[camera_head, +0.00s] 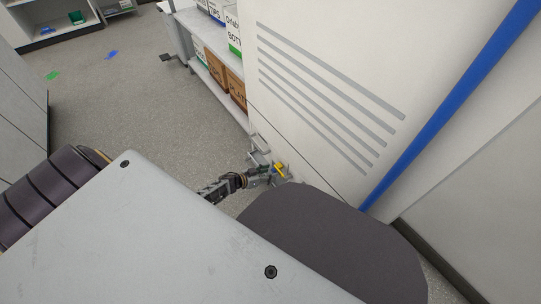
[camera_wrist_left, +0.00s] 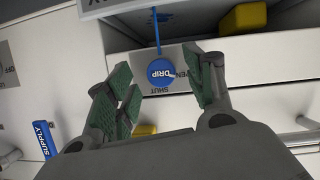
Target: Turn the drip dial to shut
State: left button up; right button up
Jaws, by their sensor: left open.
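The drip dial (camera_wrist_left: 160,73) is a round blue knob marked DRIP on a grey plate (camera_wrist_left: 173,54) in the left wrist view. SHUT is lettered below it and part of OPEN to its right. A thin blue strip runs up from the knob. My left gripper (camera_wrist_left: 157,78) is open, its green-padded fingers either side of the dial with gaps; I see no contact. In the head view my left gripper (camera_head: 262,174) is small, beside the white cabinet's lower part, and the dial cannot be made out there. My right gripper is not in view.
A blue SUPPLY handle (camera_wrist_left: 44,139) is left of the gripper. Yellow blocks show at the upper right (camera_wrist_left: 243,18) and behind the fingers (camera_wrist_left: 144,130). The white cabinet (camera_head: 330,60) stands close by; a shelf with boxes (camera_head: 225,70) is behind. Floor at left is open.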

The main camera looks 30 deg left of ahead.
pick_arm(q)
jog(key=shift+w+d+f+b, duration=0.25)
jog(key=shift+w+f+b, duration=0.05)
jog(key=shift+w, duration=0.3)
jog(key=shift+c, duration=0.4)
jog(key=c, duration=0.9)
jog(key=shift+c, duration=0.2)
